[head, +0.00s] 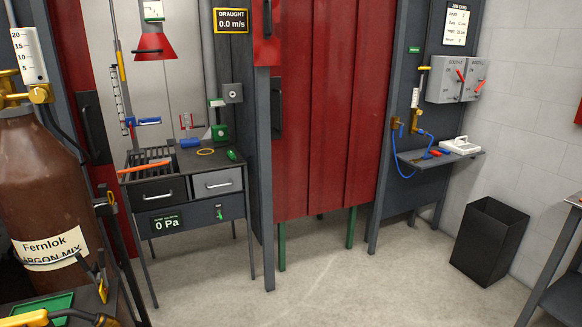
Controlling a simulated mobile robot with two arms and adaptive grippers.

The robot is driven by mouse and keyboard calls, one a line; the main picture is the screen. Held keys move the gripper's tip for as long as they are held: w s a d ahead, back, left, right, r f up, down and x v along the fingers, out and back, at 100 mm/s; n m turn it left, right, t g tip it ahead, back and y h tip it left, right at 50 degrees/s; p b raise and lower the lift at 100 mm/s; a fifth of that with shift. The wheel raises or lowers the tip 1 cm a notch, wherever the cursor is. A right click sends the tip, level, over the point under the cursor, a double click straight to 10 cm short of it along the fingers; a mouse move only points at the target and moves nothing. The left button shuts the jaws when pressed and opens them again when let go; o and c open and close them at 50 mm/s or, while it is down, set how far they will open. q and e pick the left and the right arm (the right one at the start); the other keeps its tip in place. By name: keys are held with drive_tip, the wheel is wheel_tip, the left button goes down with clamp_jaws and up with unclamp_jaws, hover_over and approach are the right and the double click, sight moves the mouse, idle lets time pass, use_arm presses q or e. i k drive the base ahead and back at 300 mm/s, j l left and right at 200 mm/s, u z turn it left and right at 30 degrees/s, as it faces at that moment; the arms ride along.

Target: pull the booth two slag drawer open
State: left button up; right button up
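A work table stands in the open booth at left. It has two drawers side by side under its top: a dark drawer (158,191) with a pale bar handle and a grey drawer (217,183) with a similar handle. Both look closed, with fronts about flush with the frame. I cannot read a label saying which one is the slag drawer, and no booth number shows on this table. Neither of my grippers is in view.
A brown gas cylinder (40,190) stands close at left. A red curtain (318,110) hangs right of the table, with green legs below it. A black bin (489,241) stands at right. The floor (340,272) before the table is clear.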

sight(173, 190)
drive_tip(key=i+u, duration=0.15)
drive_tip(key=i, duration=0.3)
drive_tip(key=i+l+u, duration=0.15)
drive_tip(key=i, duration=0.25)
drive_tip(key=i+l+u, duration=0.1)
drive_tip(key=i, duration=0.35)
drive_tip(key=i+l+u, duration=0.15)
drive_tip(key=i, duration=0.25)
